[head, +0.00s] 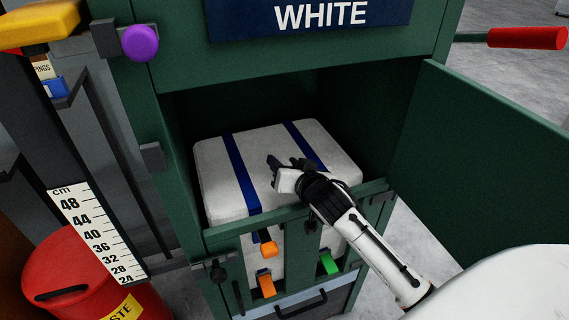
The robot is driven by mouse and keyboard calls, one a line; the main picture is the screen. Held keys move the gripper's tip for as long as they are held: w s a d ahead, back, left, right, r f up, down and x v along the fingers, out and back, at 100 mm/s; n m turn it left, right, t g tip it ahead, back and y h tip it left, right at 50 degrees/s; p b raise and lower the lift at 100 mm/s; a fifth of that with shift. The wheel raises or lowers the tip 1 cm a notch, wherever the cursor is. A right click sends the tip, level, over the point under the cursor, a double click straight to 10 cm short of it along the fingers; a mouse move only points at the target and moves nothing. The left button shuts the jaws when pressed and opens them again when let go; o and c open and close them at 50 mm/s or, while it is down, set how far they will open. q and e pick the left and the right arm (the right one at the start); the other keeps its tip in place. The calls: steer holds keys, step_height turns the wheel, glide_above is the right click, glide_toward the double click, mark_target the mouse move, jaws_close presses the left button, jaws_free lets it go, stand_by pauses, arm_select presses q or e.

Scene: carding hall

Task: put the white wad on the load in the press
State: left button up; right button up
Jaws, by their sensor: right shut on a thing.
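The press (179,150) is a green cabinet with a blue sign reading WHITE. Its door (480,150) stands open to the right. Inside, the load (215,180) is a white bale with two dark blue straps, its top below the opening's upper edge. My right gripper (279,163) reaches in over the front bar and is over the top of the load. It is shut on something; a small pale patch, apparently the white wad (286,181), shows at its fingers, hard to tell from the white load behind. Whether it touches the load is unclear. My left gripper is out of view.
A front bar (240,231) crosses the opening, with orange (266,284) and green (328,263) tabs below. A cm scale (98,230) and a red waste bin (65,262) stand at left. A purple knob (140,43) and a red handle (527,38) stick out above.

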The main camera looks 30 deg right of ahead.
steer(key=shift+f, duration=0.2)
steer(key=o, duration=1)
steer(key=shift+o, duration=0.2)
steer(key=shift+s+r, duration=0.25)
steer(key=v, duration=1.1)
steer(key=shift+s+r+p, duration=0.15)
steer(key=shift+s+p, duration=0.1)
steer(key=shift+p, duration=0.2)
